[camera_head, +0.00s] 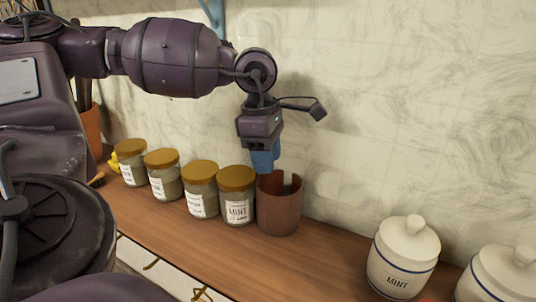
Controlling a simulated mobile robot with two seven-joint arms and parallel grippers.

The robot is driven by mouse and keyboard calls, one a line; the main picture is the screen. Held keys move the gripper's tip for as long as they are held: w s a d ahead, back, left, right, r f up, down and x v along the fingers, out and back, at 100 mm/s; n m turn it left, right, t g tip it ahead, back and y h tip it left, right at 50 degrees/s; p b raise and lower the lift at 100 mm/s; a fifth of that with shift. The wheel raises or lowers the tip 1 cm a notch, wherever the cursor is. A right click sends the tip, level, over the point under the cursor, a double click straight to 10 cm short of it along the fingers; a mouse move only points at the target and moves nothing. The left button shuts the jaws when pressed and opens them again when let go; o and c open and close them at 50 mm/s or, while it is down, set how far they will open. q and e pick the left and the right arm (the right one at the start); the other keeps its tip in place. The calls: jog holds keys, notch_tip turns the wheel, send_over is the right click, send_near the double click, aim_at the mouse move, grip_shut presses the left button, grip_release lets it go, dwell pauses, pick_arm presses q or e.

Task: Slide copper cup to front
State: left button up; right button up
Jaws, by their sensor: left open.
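The copper cup (279,206) is a reddish-brown open cylinder with a notch in its rim. It stands upright on the wooden counter, just right of a row of jars. My left gripper (263,162) points down at the cup's left rim, its blue fingers at about rim height. The fingers are open, and their tips partly overlap the rim in the picture. I cannot tell whether they touch the cup or reach inside it. My right gripper is out of view.
Several glass jars with gold lids, one a mint jar (238,196), stand close on the cup's left. White lidded canisters (404,257) stand at the right. The wooden counter (325,256) is clear between cup and canisters. A pale wall (370,120) rises behind.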

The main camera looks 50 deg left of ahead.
aim_at(273, 195)
pick_arm(q)
jog(key=f, duration=0.7)
jog(key=d+f, duration=0.1)
jog(key=f, duration=0.2)
jog(key=shift+w+f, duration=0.3)
jog(key=shift+w, duration=0.1)
grip_shut()
jog(key=shift+d, duration=0.1)
